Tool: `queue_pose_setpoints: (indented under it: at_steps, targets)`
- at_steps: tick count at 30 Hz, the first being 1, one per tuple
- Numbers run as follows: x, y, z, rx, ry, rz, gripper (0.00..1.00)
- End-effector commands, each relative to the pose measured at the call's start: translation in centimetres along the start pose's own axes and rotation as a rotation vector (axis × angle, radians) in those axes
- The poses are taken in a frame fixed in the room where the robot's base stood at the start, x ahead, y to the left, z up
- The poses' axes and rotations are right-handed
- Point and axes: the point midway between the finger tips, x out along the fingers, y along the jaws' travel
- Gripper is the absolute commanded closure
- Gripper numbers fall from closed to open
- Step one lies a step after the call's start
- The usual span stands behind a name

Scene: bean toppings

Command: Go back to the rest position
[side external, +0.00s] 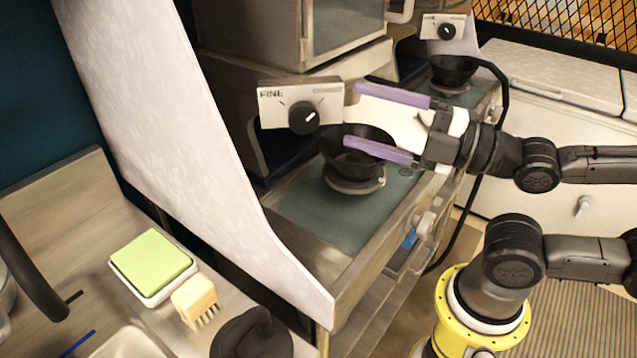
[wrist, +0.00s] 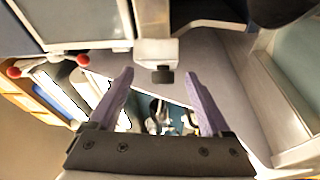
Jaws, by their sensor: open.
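My gripper (side external: 351,115) has two long purple fingers spread wide apart with nothing between them. In the side view it points left, level with the nearer dispenser, and its fingers overlap the dispenser's black bowl (side external: 342,163) in the picture. I cannot tell whether they touch it. The dispenser's pale panel (side external: 272,108), marked FINE, has a black dial (side external: 303,118) just left of the fingertips. In the wrist view my open gripper (wrist: 158,75) shows both fingers, with a white block and a dark knob (wrist: 162,75) beyond and between the tips.
The nearer bowl stands on a teal-topped counter (side external: 305,215). A second dial panel (side external: 432,22) and black bowl (side external: 455,72) are behind my gripper. A tall marbled divider (side external: 170,110) separates a sink counter with a green sponge (side external: 150,262) and brush (side external: 194,297). A black cable (side external: 503,100) hangs near my arm.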

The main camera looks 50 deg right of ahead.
Motion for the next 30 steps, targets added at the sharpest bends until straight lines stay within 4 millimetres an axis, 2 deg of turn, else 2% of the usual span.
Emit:
queue_pose_setpoints:
  at_steps: [2, 7, 13, 18, 24, 30]
  targets:
    - [0.5, 0.1, 1.6, 0.062, -0.075, -0.069, 0.18]
    - [0.4, -1.4, 4.8, 0.345, -0.277, -0.261, 0.18]
    - [-2.1, -4.5, 7.2, 0.784, -0.593, -0.467, 0.18]
    - [-5.8, -6.7, 6.9, 1.128, -0.879, -0.579, 0.18]
    - [-9.4, -8.6, 5.8, 1.349, -1.113, -0.630, 0.18]
    - [-9.8, -8.8, 5.7, 1.388, -1.152, -0.622, 0.18]
